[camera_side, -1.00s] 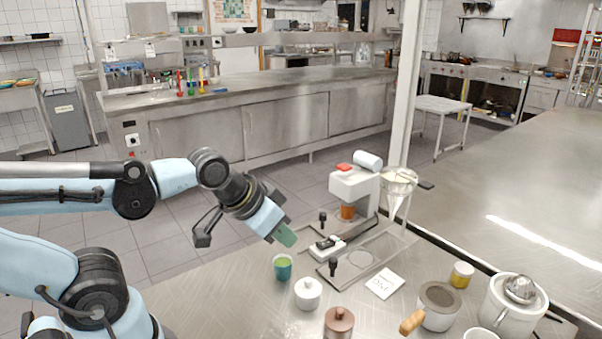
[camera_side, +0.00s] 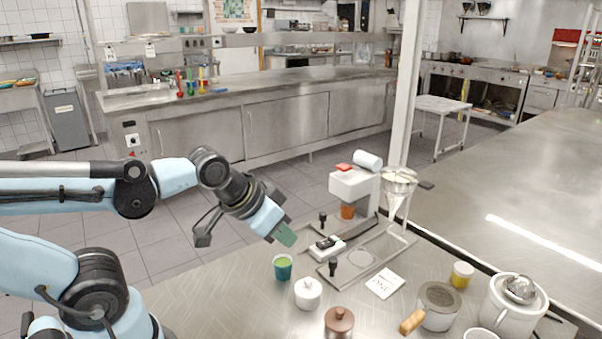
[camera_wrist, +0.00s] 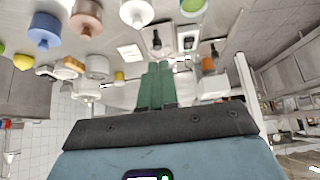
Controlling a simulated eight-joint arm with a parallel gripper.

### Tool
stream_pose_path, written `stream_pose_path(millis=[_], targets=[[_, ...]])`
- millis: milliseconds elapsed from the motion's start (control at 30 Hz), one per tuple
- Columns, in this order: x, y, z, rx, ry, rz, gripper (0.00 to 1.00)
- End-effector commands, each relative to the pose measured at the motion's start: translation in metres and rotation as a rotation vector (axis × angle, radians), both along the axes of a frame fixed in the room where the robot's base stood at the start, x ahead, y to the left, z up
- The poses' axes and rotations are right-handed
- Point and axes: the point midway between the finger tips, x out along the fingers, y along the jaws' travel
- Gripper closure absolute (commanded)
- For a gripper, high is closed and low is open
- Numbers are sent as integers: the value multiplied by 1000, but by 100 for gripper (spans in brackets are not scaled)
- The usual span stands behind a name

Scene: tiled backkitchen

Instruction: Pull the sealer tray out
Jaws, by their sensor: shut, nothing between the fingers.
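The cup sealer (camera_side: 352,186) is a white machine with a red button on top, a white roll, and an orange cup (camera_side: 347,211) in its front. A flat grey metal tray (camera_side: 385,245) with a round opening lies in front of it. Two black upright knobs (camera_side: 333,266) stand near the tray's left side; I cannot tell which part they belong to. My gripper (camera_side: 286,236) has green fingers, shut and empty, above and left of the tray, apart from it. In the wrist view the fingers (camera_wrist: 155,85) point toward the knobs (camera_wrist: 157,40), and the sealer (camera_wrist: 213,86) is at right.
A green cup (camera_side: 283,267), a white lidded jar (camera_side: 308,293) and a brown lidded jar (camera_side: 339,322) stand in front of the gripper. A white card (camera_side: 385,284) lies beside the tray. A clear funnel (camera_side: 398,190) stands right of the sealer. A wooden-handled pot (camera_side: 438,308) is at front right.

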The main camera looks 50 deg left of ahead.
Motion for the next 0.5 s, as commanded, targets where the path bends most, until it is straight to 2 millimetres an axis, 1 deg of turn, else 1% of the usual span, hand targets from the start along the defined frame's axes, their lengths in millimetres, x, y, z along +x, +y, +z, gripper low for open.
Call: stream_pose_path(millis=[300,433,500], targets=[[0,0,0,0,0,0,100],[2,1,2,-3,5,10,80],[8,4,6,-7,14,33,69]])
